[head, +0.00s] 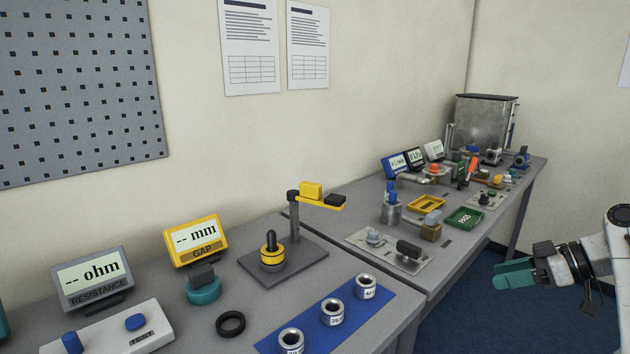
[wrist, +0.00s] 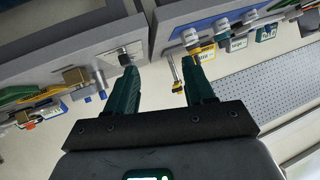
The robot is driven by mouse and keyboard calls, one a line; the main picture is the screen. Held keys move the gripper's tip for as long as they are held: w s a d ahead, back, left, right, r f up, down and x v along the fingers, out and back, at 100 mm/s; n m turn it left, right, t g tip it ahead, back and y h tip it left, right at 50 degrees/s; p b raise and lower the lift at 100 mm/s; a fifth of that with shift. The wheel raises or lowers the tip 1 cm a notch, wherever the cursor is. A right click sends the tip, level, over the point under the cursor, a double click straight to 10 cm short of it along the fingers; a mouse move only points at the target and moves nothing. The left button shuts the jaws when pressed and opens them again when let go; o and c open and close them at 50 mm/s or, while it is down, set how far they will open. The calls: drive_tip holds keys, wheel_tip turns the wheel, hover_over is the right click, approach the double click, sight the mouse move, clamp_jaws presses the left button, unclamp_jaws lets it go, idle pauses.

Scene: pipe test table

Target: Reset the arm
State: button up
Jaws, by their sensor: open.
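My gripper (head: 516,273) is at the right of the head view, held out over the blue floor in front of the far table and clear of it. In the wrist view its two green fingers (wrist: 159,90) are spread apart with nothing between them. Part of my white arm shows at the right edge of the head view. The wrist picture is strongly tilted, with both tables beyond the fingertips.
The near table has a yellow gap display (head: 197,240), a gauge stand (head: 283,262) and several metal rings on a blue mat (head: 383,310). The far table (head: 510,195) holds yellow and green trays (head: 465,219), a valve plate and a metal tank (head: 484,122).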

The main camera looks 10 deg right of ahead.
drive_tip(key=s+a+f+m+g+h+p, duration=0.2)
drive_tip(key=s+a+f, duration=0.55)
drive_tip(key=f, duration=0.35)
drive_tip(key=s+a+f+m+g+h+p, duration=0.1)
drive_tip(key=s+a+f+m+h, duration=0.15)
drive_tip(key=s+a+f, duration=0.65)
drive_tip(key=s+a+m+g+h+p, duration=0.1)
drive_tip(key=s+m+g+h+p, duration=0.1)
drive_tip(key=s, duration=2.3)
drive_tip(key=f+m+h+p, duration=0.1)
drive_tip(key=m+h, duration=0.1)
drive_tip(key=h, duration=0.1)
drive_tip(key=shift+a, duration=0.15)
drive_tip(key=shift+m, duration=0.25)
